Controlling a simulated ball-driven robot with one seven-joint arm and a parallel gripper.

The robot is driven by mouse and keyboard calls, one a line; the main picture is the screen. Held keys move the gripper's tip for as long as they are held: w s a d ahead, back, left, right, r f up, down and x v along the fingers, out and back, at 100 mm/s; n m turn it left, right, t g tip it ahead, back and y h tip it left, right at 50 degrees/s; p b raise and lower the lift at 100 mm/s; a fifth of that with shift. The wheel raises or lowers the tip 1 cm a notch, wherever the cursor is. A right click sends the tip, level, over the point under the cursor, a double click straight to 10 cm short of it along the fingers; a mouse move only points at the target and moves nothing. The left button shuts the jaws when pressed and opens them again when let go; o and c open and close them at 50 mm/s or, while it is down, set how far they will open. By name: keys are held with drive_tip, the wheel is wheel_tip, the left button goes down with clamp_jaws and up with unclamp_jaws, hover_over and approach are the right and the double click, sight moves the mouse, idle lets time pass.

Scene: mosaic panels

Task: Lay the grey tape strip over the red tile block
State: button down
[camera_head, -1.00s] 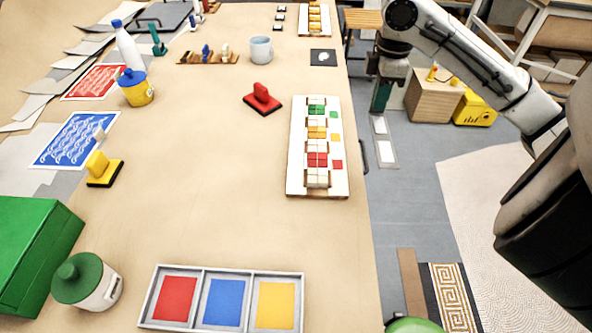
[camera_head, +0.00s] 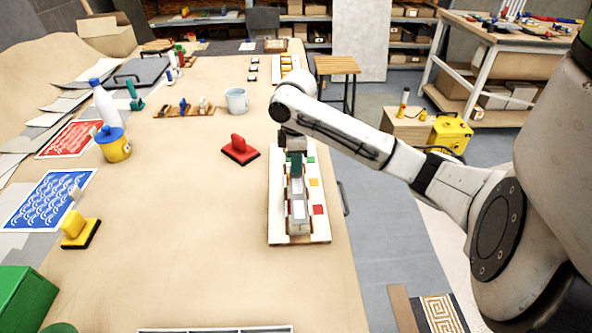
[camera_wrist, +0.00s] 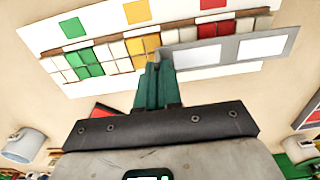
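My gripper (camera_wrist: 158,66) has its teal fingers together on the left end of the grey tape strip (camera_wrist: 196,57), which has two white windows. The strip extends to the right in the wrist view, over the near edge of the tile row. The red tile block (camera_wrist: 207,30) shows just beyond the strip, partly hidden by it. I cannot tell whether the strip touches the tiles. In the head view, my gripper (camera_head: 296,170) is above the white panel (camera_head: 278,225), and the strip hides most of the tiles at its near end.
Green tiles (camera_wrist: 85,62) and yellow tiles (camera_wrist: 143,45) sit farther left in the row. A red-handled stamp (camera_head: 239,149) stands left of the panel, with a mug (camera_head: 237,101) behind. The table's middle is clear.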

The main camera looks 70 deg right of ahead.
drive_tip(key=shift+f+p, duration=0.4)
drive_tip(key=shift+f, duration=1.15)
drive_tip(key=shift+f, duration=0.1)
drive_tip(key=c, duration=1.3)
unclamp_jaws()
wheel_tip(320, 180, up, 12)
drive_tip(key=shift+r+b, duration=0.1)
drive_tip(key=shift+b, duration=0.25)
